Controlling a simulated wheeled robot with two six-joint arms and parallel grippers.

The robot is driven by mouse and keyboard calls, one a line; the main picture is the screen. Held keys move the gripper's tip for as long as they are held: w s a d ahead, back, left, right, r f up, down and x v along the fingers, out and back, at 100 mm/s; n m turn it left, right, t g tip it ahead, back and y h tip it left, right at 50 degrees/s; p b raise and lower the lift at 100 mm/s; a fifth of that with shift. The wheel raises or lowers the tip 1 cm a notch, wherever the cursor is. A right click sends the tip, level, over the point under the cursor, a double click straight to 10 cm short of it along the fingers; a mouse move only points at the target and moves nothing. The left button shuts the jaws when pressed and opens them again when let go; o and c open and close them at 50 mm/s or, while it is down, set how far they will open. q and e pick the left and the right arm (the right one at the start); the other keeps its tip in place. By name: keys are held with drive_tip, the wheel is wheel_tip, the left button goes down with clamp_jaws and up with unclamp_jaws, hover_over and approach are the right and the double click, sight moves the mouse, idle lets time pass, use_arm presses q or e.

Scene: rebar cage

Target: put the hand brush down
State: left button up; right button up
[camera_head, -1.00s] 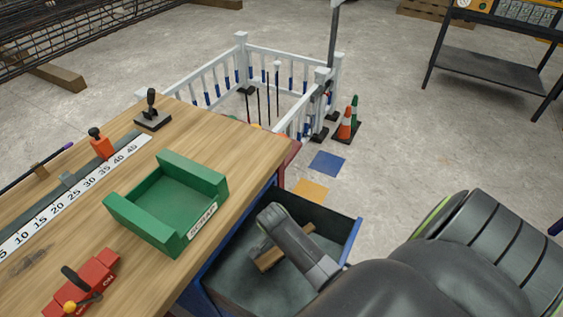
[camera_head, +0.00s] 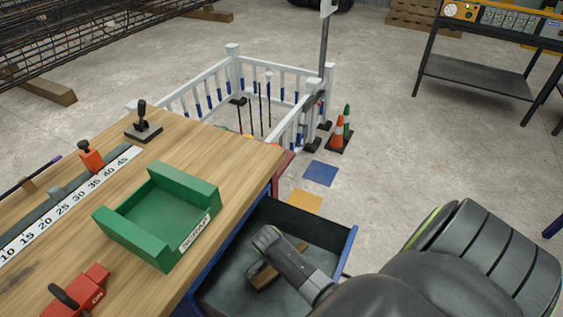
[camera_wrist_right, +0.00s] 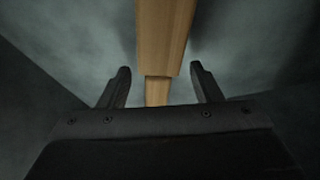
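The hand brush (camera_head: 264,279) lies in the open drawer below the bench; only part of its light wooden body shows beside my right gripper. In the right wrist view the brush (camera_wrist_right: 165,38) runs down between the fingers, its wider part above and a narrower part below. My right gripper (camera_wrist_right: 161,85) is open, with a visible gap on each side of the wood. In the head view my right gripper (camera_head: 255,268) reaches down into the drawer over the brush. The brush's bristles are not visible. My left gripper is not in view.
The drawer (camera_head: 335,229) has dark inner walls and a blue outside. The wooden bench (camera_head: 236,150) carries a green tray (camera_head: 160,258), a red switch block (camera_head: 88,285) and a scale strip. A white railing, cones (camera_head: 339,130) and floor squares stand beyond. Open floor lies right.

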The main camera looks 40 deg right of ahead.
drive_tip(key=shift+r, duration=0.25)
drive_tip(key=p+v, duration=0.2)
drive_tip(key=v, duration=0.9)
drive_tip(key=shift+r, duration=0.4)
drive_tip(key=shift+a, duration=0.1)
